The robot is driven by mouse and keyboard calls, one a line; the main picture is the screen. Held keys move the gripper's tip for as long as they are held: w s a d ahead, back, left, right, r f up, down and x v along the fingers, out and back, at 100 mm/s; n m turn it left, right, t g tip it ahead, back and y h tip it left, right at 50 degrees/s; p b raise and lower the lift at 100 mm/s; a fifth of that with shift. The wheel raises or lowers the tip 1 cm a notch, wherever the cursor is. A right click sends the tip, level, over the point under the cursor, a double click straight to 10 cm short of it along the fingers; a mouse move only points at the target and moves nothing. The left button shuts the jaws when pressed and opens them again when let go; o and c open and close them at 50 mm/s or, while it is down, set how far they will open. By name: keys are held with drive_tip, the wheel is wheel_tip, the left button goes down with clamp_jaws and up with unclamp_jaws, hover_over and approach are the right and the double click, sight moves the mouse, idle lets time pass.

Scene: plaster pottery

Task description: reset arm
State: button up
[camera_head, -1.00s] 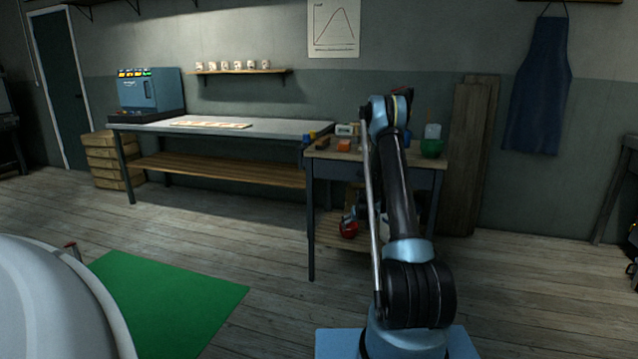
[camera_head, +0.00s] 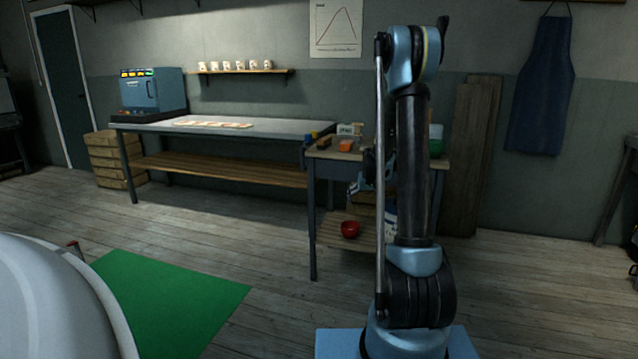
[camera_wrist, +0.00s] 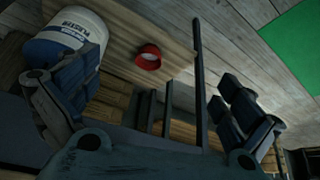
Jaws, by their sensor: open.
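My arm rises from its blue base in the head view, with its upper link almost upright. My gripper (camera_head: 359,186) shows partly behind the arm, in front of the small side table (camera_head: 325,155). In the wrist view my gripper (camera_wrist: 165,103) has its fingers wide apart with nothing between them. A red bowl (camera_head: 350,229) sits on the side table's lower shelf; it also shows in the wrist view (camera_wrist: 148,57), beyond the fingers and apart from them.
A white and blue plaster bucket (camera_wrist: 68,42) stands on the lower shelf near one finger. A table leg (camera_wrist: 199,80) crosses the wrist view. A long workbench (camera_head: 270,127) stands left. A green mat (camera_head: 170,305) and open wooden floor lie at front left.

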drive_tip(key=s+r+g, duration=0.1)
drive_tip(key=s+r, duration=0.5)
drive_tip(key=s, duration=0.7)
drive_tip(key=s+r, duration=0.6)
drive_tip(key=s, duration=0.7)
drive_tip(key=s+f+g, duration=0.1)
drive_tip(key=s+f, duration=0.2)
drive_tip(key=s, duration=0.9)
drive_tip(key=s+f+g, duration=0.1)
drive_tip(key=s+f, duration=0.2)
drive_tip(key=s, duration=1)
drive_tip(key=shift+s+a+f+m, duration=0.15)
drive_tip(key=shift+s+a+m, duration=0.1)
drive_tip(key=shift+a+m, duration=0.1)
